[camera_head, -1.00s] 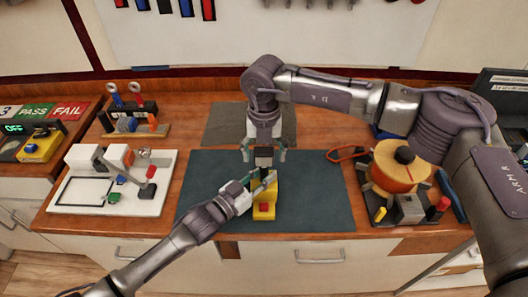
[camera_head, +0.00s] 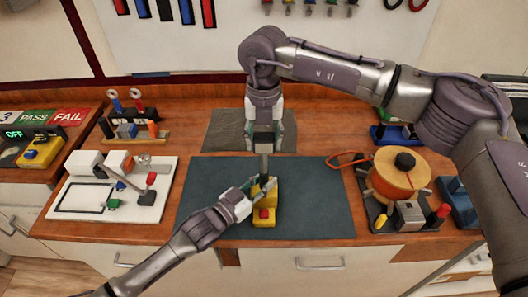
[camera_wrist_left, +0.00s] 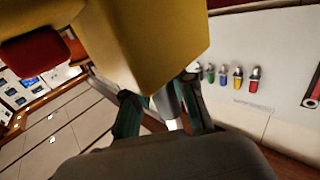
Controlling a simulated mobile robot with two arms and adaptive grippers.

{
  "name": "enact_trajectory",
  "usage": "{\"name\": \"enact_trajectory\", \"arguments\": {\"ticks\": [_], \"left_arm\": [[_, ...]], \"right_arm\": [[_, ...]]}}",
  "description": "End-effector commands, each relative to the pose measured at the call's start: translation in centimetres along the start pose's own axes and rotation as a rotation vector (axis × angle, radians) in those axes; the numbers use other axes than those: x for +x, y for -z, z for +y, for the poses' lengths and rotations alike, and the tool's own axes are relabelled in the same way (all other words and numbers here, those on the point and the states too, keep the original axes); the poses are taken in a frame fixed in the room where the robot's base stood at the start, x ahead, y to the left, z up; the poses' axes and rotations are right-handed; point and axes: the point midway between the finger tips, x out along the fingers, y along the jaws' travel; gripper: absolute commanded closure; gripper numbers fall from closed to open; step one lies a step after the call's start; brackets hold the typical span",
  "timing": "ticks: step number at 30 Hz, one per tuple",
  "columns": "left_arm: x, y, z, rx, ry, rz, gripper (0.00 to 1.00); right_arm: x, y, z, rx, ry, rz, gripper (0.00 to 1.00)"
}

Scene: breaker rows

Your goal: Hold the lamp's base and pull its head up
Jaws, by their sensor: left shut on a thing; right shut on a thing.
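The lamp's yellow base (camera_head: 264,214), with a red button (camera_head: 264,213) on its front, sits on the dark mat. My left gripper (camera_head: 245,199) is shut on the base from its left side. The base also shows large and close in the left wrist view (camera_wrist_left: 150,50), between and above the green-edged fingers. My right gripper (camera_head: 264,134) is above the base, pointing down and shut on the lamp's dark head (camera_head: 263,140). A grey stem (camera_head: 265,165) shows between head and base. The fingers partly hide the head.
The dark mat (camera_head: 315,195) is clear around the lamp. A white board with a lever (camera_head: 130,205) lies to the left. An orange drum on a stand (camera_head: 395,175) is to the right, with an orange cable loop beside it.

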Motion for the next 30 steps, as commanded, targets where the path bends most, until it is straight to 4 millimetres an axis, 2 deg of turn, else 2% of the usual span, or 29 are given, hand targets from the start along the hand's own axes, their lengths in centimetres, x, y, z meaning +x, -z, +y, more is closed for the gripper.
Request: {"name": "enact_trajectory", "arguments": {"ticks": [2, 10, 11, 15, 25, 30], "left_arm": [[-0.1, -0.1, -0.1, 0.000, 0.002, -0.004, 1.00], [-0.1, -0.3, -0.1, -0.001, 0.004, -0.009, 1.00], [-0.1, -0.4, -0.1, -0.001, 0.004, -0.009, 1.00], [-0.1, -0.4, -0.1, -0.001, 0.004, -0.010, 1.00], [-0.1, -0.4, 0.0, -0.002, 0.002, -0.009, 1.00], [-0.1, -0.3, 0.0, -0.002, 0.002, -0.009, 1.00]], "right_arm": [[-0.6, 0.0, -0.1, 0.001, 0.002, 0.000, 1.00], [-0.7, 0.0, 0.0, 0.001, 0.000, 0.000, 1.00], [-0.7, 0.0, 0.0, 0.000, -0.001, 0.000, 0.44], [-0.7, 0.0, 0.0, 0.000, -0.001, 0.000, 0.23], [-0.7, 0.0, 0.0, 0.000, 0.000, 0.000, 0.23], [-2.8, -0.1, 0.0, 0.000, -0.001, -0.003, 0.23]]}}
